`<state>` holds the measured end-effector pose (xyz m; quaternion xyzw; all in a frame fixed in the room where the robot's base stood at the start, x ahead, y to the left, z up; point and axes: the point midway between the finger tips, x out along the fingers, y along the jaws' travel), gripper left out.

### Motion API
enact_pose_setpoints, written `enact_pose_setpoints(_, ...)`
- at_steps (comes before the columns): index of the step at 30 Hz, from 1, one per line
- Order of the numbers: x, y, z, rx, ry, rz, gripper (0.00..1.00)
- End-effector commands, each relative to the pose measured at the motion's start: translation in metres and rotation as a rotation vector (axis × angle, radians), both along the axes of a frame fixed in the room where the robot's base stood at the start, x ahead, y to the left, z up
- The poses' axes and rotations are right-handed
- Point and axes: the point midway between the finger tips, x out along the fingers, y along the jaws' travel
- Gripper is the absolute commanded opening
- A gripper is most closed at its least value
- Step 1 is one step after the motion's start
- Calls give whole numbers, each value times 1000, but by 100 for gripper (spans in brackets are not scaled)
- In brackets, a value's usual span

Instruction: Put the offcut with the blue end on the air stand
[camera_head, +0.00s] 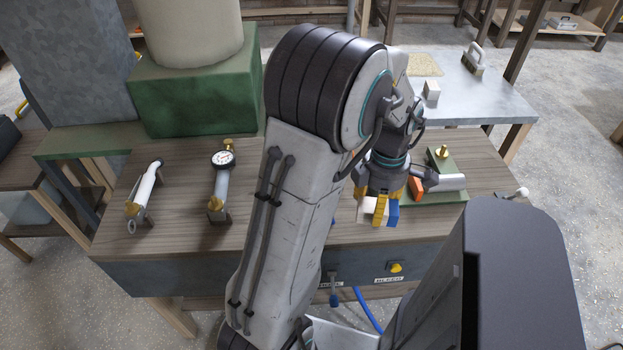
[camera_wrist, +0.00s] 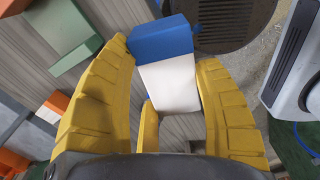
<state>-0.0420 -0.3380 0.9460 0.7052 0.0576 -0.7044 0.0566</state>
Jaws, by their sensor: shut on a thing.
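The offcut with the blue end is a white block, its white part (camera_wrist: 168,85) between my yellow fingers in the wrist view and its blue end (camera_wrist: 160,40) pointing away from the palm. My gripper (camera_wrist: 172,95) is shut on it. In the head view my gripper (camera_head: 380,207) is over the front right of the wooden bench (camera_head: 290,190), with the offcut's blue end (camera_head: 393,213) on the right and white part (camera_head: 364,209) on the left. The height above the bench is hard to judge. I cannot tell for sure which part is the air stand.
A green plate (camera_head: 456,198) with a brass knob (camera_head: 442,153), a grey cylinder (camera_head: 447,183) and an orange piece (camera_head: 416,188) lies right of my gripper. A gauge (camera_head: 222,158) and a white nozzle (camera_head: 146,183) stand on the left. A metal table (camera_head: 480,100) is behind.

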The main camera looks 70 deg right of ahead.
Motion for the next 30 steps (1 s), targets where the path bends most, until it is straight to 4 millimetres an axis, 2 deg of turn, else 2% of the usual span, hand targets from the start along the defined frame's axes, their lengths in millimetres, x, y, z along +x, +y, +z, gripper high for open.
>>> enact_pose_setpoints(7,5,17,0,-1,1,141,28)
enact_pose_setpoints(13,9,15,-3,0,0,214,28)
enact_pose_setpoints(17,20,2,-14,3,-2,231,28)
enact_pose_setpoints(30,68,-58,-59,1,0,227,28)
